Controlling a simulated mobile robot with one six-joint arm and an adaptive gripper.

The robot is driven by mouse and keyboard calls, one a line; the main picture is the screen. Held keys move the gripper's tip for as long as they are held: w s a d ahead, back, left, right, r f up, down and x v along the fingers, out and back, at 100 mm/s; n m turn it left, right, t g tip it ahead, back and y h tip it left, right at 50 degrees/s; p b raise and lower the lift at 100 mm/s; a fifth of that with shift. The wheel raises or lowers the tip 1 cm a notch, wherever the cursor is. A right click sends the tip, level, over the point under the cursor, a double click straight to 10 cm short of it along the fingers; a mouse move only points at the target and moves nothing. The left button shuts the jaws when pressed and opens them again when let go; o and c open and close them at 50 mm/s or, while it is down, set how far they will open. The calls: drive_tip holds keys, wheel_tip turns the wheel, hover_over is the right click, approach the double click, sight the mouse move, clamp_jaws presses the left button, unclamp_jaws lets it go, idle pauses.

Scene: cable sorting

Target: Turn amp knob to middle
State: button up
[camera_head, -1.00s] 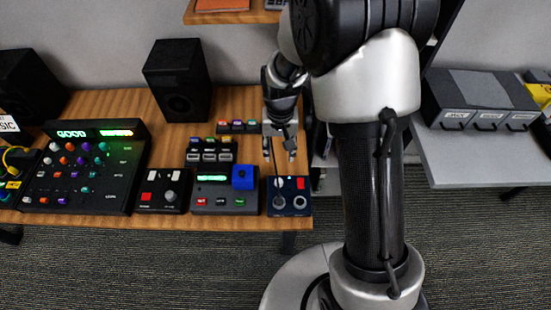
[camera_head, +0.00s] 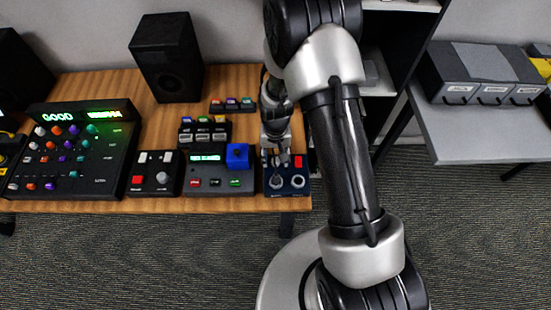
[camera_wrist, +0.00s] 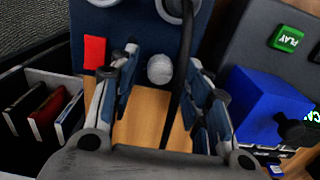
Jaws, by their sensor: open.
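The amp looks to be the small dark blue box (camera_head: 287,189) at the table's right front end, with a red switch (camera_head: 298,161) and two round sockets on top. In the wrist view the blue box (camera_wrist: 112,22) shows a round grey knob (camera_wrist: 160,69), the red switch (camera_wrist: 94,52) and part of the sockets at the top edge. My gripper (camera_head: 275,157) is over the box's back part, pointing down. In the wrist view its open fingers lie on either side of the knob, with gaps showing. The knob's pointer is too small to read.
A black cable (camera_wrist: 184,75) runs up past the knob's right side, between the fingers. A device with a blue block (camera_head: 237,156) stands close to the left of the box. A shelf with books (camera_wrist: 42,105) lies beside the table. Speakers and a mixer stand farther left.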

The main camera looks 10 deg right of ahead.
drive_tip(key=shift+f, duration=0.35)
drive_tip(key=shift+c, duration=0.4)
clamp_jaws()
